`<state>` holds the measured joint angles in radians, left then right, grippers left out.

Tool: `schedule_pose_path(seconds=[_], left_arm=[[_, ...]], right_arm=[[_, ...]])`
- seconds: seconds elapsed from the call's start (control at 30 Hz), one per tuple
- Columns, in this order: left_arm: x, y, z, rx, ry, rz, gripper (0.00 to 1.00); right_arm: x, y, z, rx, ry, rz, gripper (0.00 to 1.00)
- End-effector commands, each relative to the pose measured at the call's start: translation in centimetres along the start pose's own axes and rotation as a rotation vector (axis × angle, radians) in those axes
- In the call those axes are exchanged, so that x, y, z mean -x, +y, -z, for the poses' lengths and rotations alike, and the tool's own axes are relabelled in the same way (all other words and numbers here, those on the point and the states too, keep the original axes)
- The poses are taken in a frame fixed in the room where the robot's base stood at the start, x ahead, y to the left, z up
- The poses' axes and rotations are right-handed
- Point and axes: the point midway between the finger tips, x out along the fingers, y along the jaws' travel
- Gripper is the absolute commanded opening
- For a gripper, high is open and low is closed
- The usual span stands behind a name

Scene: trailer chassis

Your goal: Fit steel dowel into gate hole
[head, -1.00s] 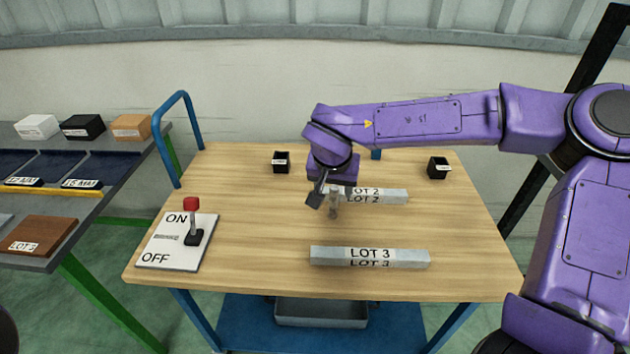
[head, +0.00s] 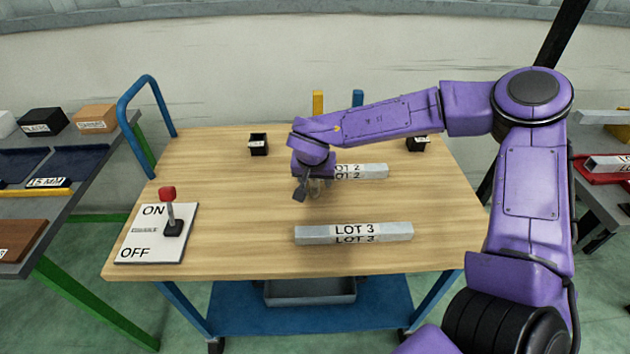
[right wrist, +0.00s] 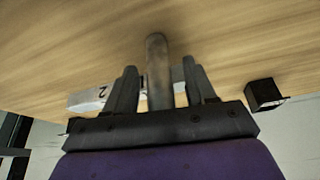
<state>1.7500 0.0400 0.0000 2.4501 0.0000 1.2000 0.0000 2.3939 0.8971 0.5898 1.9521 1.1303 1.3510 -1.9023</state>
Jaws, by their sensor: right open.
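A grey steel dowel (right wrist: 157,75) shows in the right wrist view between the two fingers of my right gripper (right wrist: 160,68), with a gap on each side. My right gripper is open. In the head view, the right gripper (head: 313,191) is low over the table, just left of the LOT 2 bar (head: 372,171), and mostly hides the dowel. The grey LOT 3 bar (head: 354,233) lies nearer the front. I cannot make out a gate hole in either view. My left gripper is not in view.
The wooden table (head: 230,240) carries an ON/OFF lever panel (head: 150,245) at left and two small black boxes, one back left (head: 258,145) and one back right (head: 417,144). Side benches stand left and right. The table's middle left is clear.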

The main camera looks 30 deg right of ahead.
Motion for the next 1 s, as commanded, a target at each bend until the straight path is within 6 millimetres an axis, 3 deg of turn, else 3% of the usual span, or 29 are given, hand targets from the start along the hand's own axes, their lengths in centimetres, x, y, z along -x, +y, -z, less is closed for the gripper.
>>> schedule_pose_path(seconds=[0.03, 0.07, 0.2, 0.23, 0.5, 0.67, 0.77, 1.0], left_arm=[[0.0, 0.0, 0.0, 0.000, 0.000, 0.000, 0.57], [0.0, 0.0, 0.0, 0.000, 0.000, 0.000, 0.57], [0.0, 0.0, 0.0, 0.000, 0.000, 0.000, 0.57], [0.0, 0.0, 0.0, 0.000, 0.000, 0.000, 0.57], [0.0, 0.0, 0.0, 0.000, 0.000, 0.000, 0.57], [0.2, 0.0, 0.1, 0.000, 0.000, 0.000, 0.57], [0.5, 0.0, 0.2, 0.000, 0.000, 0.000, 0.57], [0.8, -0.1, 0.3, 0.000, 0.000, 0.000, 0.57]], right_arm=[[0.0, 0.0, 0.0, 0.000, 0.000, 0.000, 0.55], [0.0, 0.0, 0.0, 0.000, 0.000, 0.000, 0.49], [0.0, 0.0, 0.0, 0.000, 0.000, 0.000, 0.03], [0.0, 0.0, 0.0, 0.000, 0.000, 0.000, 0.00], [0.2, -0.1, 0.1, 0.000, 0.000, 0.001, 0.00], [1.4, -0.1, 0.6, -0.001, 0.002, 0.002, 0.00], [3.3, -0.1, 1.4, -0.001, 0.004, 0.003, 0.00], [11.2, 1.4, -1.4, 0.002, 0.005, 0.005, 0.00]])
